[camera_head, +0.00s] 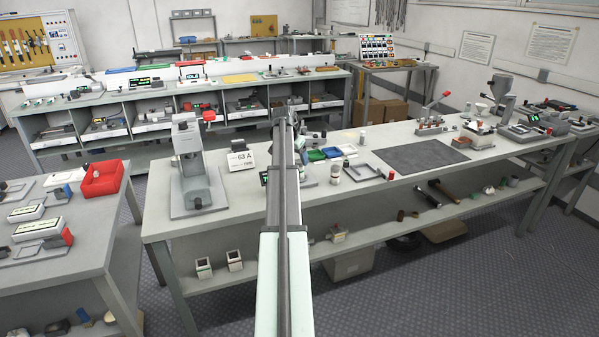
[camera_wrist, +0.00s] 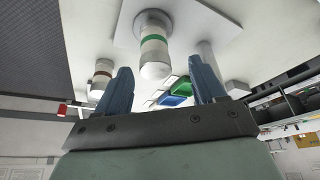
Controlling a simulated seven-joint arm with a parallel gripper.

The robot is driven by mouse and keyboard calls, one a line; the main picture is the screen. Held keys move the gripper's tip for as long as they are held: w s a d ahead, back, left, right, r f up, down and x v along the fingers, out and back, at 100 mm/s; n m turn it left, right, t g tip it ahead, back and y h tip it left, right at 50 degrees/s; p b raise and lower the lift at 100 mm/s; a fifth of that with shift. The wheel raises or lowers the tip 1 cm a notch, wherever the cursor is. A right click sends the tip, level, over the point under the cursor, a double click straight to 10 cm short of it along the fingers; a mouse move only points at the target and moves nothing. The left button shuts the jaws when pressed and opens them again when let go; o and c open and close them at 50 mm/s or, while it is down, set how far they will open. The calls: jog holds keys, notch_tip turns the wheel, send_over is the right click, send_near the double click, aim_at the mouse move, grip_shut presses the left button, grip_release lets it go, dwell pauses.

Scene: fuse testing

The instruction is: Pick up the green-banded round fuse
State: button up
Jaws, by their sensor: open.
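In the wrist view, the green-banded round fuse (camera_wrist: 154,46) is a pale cylinder with a green ring and metal ends, standing on a light plate (camera_wrist: 195,18). My gripper (camera_wrist: 160,64) has its two blue fingers apart, one to each side of the fuse in the picture. Nothing is held, and I see no contact with the fuse. A similar red-banded fuse (camera_wrist: 103,72) stands to the left, partly behind the left finger. In the head view my arm hides the gripper, and I cannot pick out the green band there.
Near my arm on the workbench (camera_head: 420,180) are a green tray (camera_head: 316,155), a blue tray (camera_head: 332,152) and a pale cylinder (camera_head: 336,171). A press (camera_head: 190,165) and a "63 A" card (camera_head: 240,160) stand left. A dark mat (camera_head: 420,154) lies clear at right.

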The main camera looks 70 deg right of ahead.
aim_at(299, 161)
jog(key=shift+s+x, duration=0.1)
jog(key=shift+x, duration=1.15)
jog(key=shift+s+x, duration=0.15)
jog(key=shift+x, duration=1.1)
jog(key=shift+a, duration=0.15)
jog(key=shift+c, duration=0.4)
jog(key=c, duration=1.2)
